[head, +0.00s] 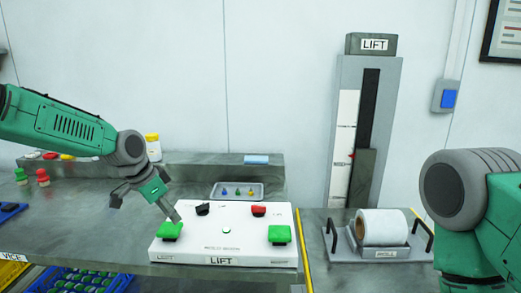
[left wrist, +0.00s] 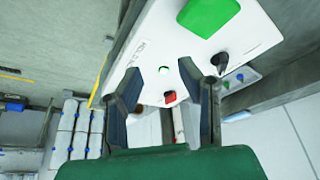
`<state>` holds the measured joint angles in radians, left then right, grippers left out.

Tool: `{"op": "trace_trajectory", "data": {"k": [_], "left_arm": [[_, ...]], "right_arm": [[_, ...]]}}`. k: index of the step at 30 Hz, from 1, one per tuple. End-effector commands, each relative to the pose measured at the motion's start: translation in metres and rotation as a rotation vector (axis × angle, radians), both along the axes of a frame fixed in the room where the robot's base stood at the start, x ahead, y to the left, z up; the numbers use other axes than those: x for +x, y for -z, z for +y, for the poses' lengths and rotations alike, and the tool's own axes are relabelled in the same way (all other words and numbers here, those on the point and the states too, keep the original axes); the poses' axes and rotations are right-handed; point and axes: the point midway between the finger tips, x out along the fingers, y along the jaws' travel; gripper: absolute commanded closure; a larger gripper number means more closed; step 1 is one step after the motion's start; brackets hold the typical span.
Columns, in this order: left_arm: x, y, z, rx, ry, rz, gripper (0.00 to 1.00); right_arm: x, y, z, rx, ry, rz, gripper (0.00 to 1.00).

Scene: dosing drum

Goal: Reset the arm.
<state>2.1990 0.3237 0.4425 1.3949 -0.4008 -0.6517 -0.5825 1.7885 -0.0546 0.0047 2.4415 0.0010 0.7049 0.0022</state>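My left gripper (head: 146,205) is open with nothing between its fingers. It is over the left end of the white LIFT control box (head: 225,244), with one fingertip just above the left green button (head: 169,231); I cannot tell whether they touch. In the left wrist view the spread fingers (left wrist: 159,70) frame part of the box, with a green button (left wrist: 208,14) beyond them. The box also has a black switch (head: 203,209), a red switch (head: 259,211) and a right green button (head: 279,234). Part of my right arm shows at the right; its gripper is out of view.
A grey tray (head: 216,193) with small coloured pieces lies behind the box. The LIFT column (head: 383,90) stands against the wall. A white roll (head: 382,227) sits in a holder at the right. Red and green knobs and blue bins are at the left.

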Motion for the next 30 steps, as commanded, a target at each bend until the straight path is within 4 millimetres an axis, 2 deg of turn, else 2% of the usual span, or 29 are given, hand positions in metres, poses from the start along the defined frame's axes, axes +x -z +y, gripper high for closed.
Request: {"op": "trace_trajectory", "data": {"k": [1, 8, 11, 17, 20, 23, 24, 26, 27, 30], "left_arm": [[-0.004, 0.011, -0.004, -0.002, -0.003, 0.01, 0.67], [-0.024, 0.056, -0.017, -0.016, -0.037, 0.046, 0.67], [-0.04, 0.08, -0.024, -0.024, -0.061, 0.065, 0.67], [-0.085, 0.147, -0.037, -0.039, -0.132, 0.127, 0.67], [-0.124, 0.192, -0.041, -0.043, -0.193, 0.173, 0.67], [-0.18, 0.243, -0.039, -0.037, -0.286, 0.23, 0.67], [-0.206, 0.262, -0.036, -0.029, -0.328, 0.252, 0.67], [-0.245, 0.286, -0.028, -0.014, -0.396, 0.28, 0.67], [-0.271, 0.299, -0.022, -0.001, -0.443, 0.294, 0.67], [-0.333, 0.322, -0.001, 0.044, -0.558, 0.322, 0.67]], "right_arm": [[0.001, 0.001, 0.0, 0.0, 0.0, -0.002, 0.6], [0.001, 0.006, 0.0, 0.0, 0.0, -0.003, 0.6], [0.001, 0.008, 0.0, 0.0, 0.0, -0.003, 0.6], [0.001, 0.015, 0.0, 0.0, 0.0, -0.002, 0.6], [0.001, 0.02, 0.0, 0.0, 0.0, -0.002, 0.6], [0.001, 0.027, 0.0, 0.0, 0.0, -0.002, 0.6], [0.001, 0.03, 0.0, 0.0, 0.0, -0.002, 0.6], [0.001, 0.034, 0.0, 0.0, 0.0, -0.002, 0.6], [0.001, 0.037, 0.0, 0.0, 0.0, -0.002, 0.6], [0.001, 0.043, 0.0, 0.0, 0.0, -0.002, 0.6]]}}
